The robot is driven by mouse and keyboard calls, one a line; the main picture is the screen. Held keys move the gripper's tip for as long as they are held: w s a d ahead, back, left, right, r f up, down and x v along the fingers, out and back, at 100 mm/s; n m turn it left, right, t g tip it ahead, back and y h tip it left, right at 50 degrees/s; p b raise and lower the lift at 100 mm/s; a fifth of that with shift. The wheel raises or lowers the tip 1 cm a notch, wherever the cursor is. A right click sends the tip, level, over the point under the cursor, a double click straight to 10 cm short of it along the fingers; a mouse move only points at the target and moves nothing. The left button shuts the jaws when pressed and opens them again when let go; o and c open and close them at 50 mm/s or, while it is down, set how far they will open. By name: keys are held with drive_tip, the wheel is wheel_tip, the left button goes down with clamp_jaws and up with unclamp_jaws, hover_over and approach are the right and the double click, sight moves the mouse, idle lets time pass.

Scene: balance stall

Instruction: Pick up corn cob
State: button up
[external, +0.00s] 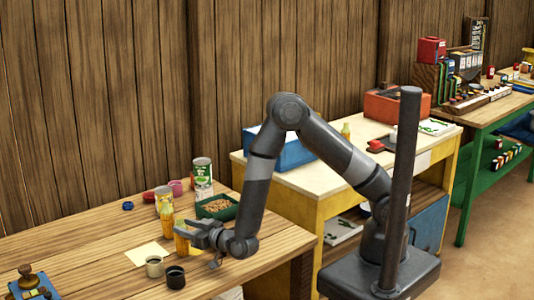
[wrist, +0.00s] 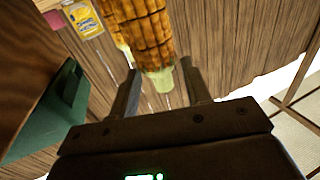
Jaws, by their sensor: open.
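A yellow-brown corn cob (external: 182,242) stands upright on the wooden table (external: 105,237) by my gripper (external: 180,231). In the wrist view the cob (wrist: 142,32) is large, with its pale green end (wrist: 157,80) between the fingertips of my gripper (wrist: 160,70). The fingers are open, with a gap visible beside the cob. A second corn cob (external: 167,219) stands just behind, and part of it seems to show behind the near cob in the wrist view. Where the near cob's base meets the table is partly hidden in the external view.
A green box of brown bits (external: 232,212) stands right of the cobs, near my arm. Cans (external: 202,172) and small jars stand behind. Two small cups (external: 175,279) and a pale sheet (external: 149,254) lie in front.

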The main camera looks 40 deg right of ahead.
drive_tip(key=x, duration=0.5)
drive_tip(key=shift+c, duration=0.5)
drive_tip(key=c, duration=0.6)
